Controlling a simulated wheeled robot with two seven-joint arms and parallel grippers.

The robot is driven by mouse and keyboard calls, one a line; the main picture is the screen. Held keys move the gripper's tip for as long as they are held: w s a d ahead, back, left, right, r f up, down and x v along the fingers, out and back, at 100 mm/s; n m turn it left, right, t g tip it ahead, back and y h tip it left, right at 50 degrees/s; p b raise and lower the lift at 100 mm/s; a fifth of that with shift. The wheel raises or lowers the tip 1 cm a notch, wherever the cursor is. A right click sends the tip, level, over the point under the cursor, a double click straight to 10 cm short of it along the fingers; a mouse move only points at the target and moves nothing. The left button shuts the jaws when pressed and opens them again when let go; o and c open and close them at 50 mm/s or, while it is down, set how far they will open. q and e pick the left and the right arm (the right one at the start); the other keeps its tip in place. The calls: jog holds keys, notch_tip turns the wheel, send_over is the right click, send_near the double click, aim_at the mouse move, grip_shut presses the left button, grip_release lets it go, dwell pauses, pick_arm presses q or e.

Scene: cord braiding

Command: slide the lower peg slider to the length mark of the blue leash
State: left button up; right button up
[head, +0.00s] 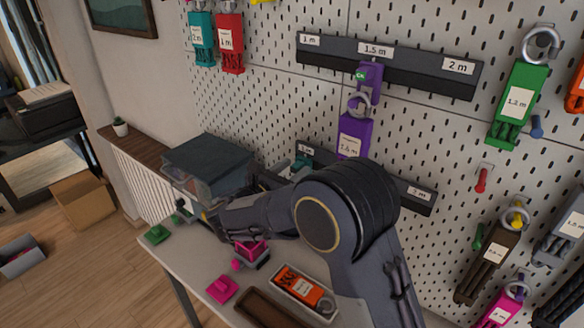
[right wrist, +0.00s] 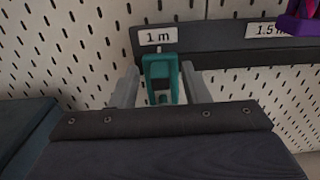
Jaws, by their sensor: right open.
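The lower peg slider is teal and sits at the 1 m label of the lower dark rail; it shows in the right wrist view (right wrist: 161,78) and partly in the head view (head: 301,163). My right gripper (right wrist: 158,86) is open, with one finger on each side of the slider. I cannot tell whether the fingers touch it. The lower rail (head: 414,197) is partly hidden behind my right arm, including its middle label. I cannot pick out the blue leash with certainty. My left gripper is not clearly in view.
The upper rail (head: 425,72) carries a purple slider (head: 368,80) near 1.5 m, with a purple leash (head: 354,136) hanging below. A dark-lidded bin (head: 208,160) stands left of the lower rail. An orange leash in a tray (head: 303,291) lies on the table.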

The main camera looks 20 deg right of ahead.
jog(key=shift+w+d, duration=0.1)
grip_shut()
dwell(0.3)
